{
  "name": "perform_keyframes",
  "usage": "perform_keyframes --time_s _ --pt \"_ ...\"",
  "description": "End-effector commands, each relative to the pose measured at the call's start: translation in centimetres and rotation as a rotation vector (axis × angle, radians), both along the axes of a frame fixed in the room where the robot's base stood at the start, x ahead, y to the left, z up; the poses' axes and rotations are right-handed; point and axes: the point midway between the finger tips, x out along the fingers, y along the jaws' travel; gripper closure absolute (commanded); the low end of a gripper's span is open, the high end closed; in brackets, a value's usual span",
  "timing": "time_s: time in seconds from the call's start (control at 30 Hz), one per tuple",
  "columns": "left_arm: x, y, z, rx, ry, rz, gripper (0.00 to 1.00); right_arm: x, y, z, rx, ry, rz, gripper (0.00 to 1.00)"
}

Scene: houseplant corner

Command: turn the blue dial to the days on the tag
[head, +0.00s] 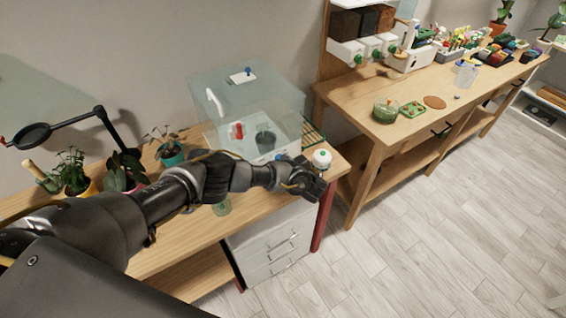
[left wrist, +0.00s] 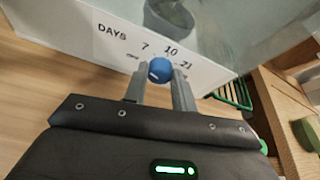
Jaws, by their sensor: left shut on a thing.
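The clear box (head: 250,98) stands on the near wooden bench. Its white front panel (left wrist: 110,30) shows in the left wrist view, printed DAYS with 7, 10 and 21, and a small blurred word at the left. The blue dial (left wrist: 159,69) sits on this panel below the numbers. A short white mark shows on its left part; its exact setting is hard to tell. My left gripper (left wrist: 160,78) is shut on the dial, one finger at each side. In the head view my left gripper (head: 298,177) is at the box's front right. A white card (head: 242,76) lies on the lid, unreadable.
Potted plants and a black magnifier (head: 36,135) stand on the bench at the left. A white round thing with a green top (head: 322,158) is close right of my gripper. A second bench (head: 440,95) with pots stands at the right. The floor between is clear.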

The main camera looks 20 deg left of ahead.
Motion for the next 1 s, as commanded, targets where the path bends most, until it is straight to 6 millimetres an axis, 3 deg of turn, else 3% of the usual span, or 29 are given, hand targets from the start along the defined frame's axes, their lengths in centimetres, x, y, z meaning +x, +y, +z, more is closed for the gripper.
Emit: perform_keyframes --time_s 0.63,0.67,0.8,1.0 --pt "-0.16 -0.09 -0.32 0.035 0.048 -0.002 0.96 0.00 -0.08 -0.15 -0.001 0.000 0.000 0.64" --pt "-0.16 -0.09 -0.33 0.035 0.048 -0.002 0.70 0.00 -0.09 -0.15 -0.001 0.000 0.000 0.64" --pt "-0.10 -0.09 -0.24 0.035 0.046 -0.001 0.52 0.00 -0.20 -0.14 -0.002 0.001 0.001 0.64" --pt "-0.04 -0.09 -0.13 0.035 0.044 -0.002 0.52 -0.01 -0.25 -0.13 -0.003 0.000 0.001 0.64"
